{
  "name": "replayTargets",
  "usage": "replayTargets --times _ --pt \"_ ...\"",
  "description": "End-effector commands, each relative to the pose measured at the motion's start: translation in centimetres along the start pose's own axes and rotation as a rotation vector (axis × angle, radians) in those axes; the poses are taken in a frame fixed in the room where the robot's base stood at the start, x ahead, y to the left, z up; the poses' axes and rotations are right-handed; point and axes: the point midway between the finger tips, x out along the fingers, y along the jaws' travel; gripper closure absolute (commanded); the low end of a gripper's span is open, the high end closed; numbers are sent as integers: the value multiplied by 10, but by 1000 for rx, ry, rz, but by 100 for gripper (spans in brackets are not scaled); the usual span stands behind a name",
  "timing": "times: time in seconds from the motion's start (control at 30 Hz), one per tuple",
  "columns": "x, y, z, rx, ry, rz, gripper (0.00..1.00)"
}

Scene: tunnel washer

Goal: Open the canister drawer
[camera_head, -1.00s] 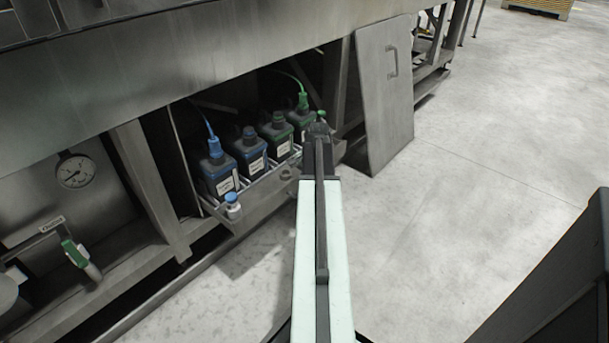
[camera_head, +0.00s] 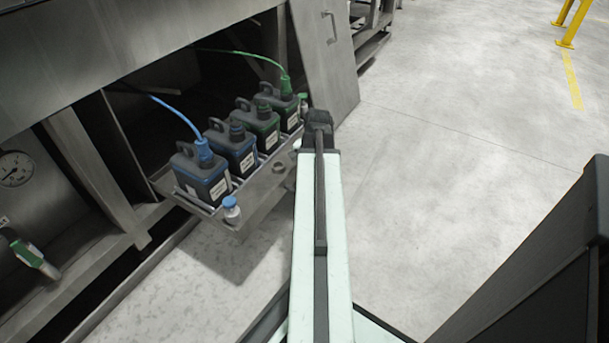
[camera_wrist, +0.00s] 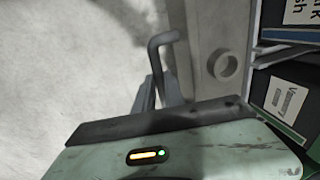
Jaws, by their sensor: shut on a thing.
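The canister drawer (camera_head: 262,200) is a grey metal tray standing well out from the machine's lower opening. Two blue-marked canisters (camera_head: 200,176) and two green-marked canisters (camera_head: 262,128) stand upright in it. In the wrist view, the drawer's front (camera_wrist: 222,25) shows a round boss with a hole and a bent bar handle (camera_wrist: 165,38). My gripper (camera_wrist: 158,90) is shut on this handle, with its fingers at the bar's lower end. In the head view my arm hides the handle and the fingertips.
A blue hose (camera_head: 178,115) and a green hose (camera_head: 245,57) run from canisters into the opening. The floor (camera_head: 450,120) to the right is clear.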

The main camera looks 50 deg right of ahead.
Motion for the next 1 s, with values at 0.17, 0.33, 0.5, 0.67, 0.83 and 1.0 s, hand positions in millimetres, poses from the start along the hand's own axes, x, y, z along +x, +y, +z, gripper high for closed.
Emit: replayTargets --times 0.17,0.33,0.5,0.67,0.83,1.0 --pt "0 0 6 -2 -17 1 100" --pt "0 1 6 -2 -18 0 100" --pt "0 1 6 -1 -18 0 69" --pt "0 2 5 1 -15 0 64" --pt "-1 2 4 2 -13 0 64" --pt "-14 1 3 2 -12 0 64"
